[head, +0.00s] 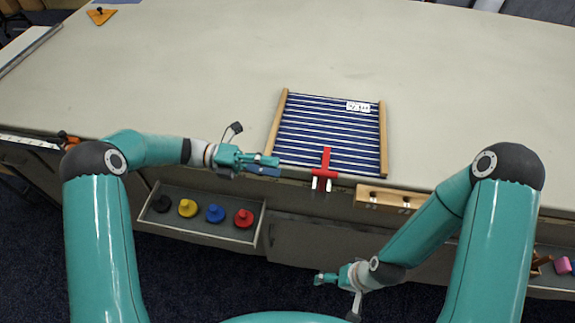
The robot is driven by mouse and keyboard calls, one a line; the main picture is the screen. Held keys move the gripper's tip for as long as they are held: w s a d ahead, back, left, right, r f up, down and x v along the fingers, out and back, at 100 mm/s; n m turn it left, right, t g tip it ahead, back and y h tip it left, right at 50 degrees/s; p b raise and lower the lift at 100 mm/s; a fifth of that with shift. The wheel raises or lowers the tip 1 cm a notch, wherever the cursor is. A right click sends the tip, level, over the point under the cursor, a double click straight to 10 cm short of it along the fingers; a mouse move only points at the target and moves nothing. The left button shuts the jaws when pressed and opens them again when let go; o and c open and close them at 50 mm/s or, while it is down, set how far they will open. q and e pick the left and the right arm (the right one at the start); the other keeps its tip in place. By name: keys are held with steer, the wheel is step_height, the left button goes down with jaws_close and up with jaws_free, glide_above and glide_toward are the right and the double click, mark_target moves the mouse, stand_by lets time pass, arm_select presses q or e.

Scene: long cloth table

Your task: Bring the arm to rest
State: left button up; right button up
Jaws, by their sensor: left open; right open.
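My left gripper (266,164) is at the table's front edge, just left of the lower left corner of a blue striped board (330,128). It is open, and I see nothing held in it. My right gripper (326,279) is low in front of the table, below its top and apart from it. It is open and empty, small in the picture and pointing left. Both teal arms are bent at the elbow, the left one reaching over the table's edge and the right one hanging down.
A red T-shaped piece (326,168) is at the board's front edge. A wooden block (391,198) is at the table's front edge. An open drawer (197,232) holds several coloured knobs. An orange triangle (101,17) lies far left. The tabletop (200,70) is mostly clear.

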arm_select(q)
steer(key=shift+a, duration=0.15)
stand_by(0.4)
steer(key=s+a+f+m+g+y, duration=0.15)
steer(key=s+f+m+y, duration=0.25)
steer(key=s+f, duration=0.55)
steer(key=s+d+f+m+g+y, duration=0.15)
steer(key=s+f+m+y, duration=0.25)
steer(key=s+f, duration=0.55)
steer(key=s+a+f+m+t+y, duration=0.2)
steer(key=s+a+f+m+y, duration=0.3)
steer(key=s+m, duration=0.45)
steer(key=w+a+m+t, duration=0.1)
steer(key=w+m+t, duration=0.4)
steer(key=m, duration=0.6)
steer(key=shift+w+a+y, duration=0.3)
steer(key=shift+w+a, duration=0.05)
steer(key=shift+w, duration=0.9)
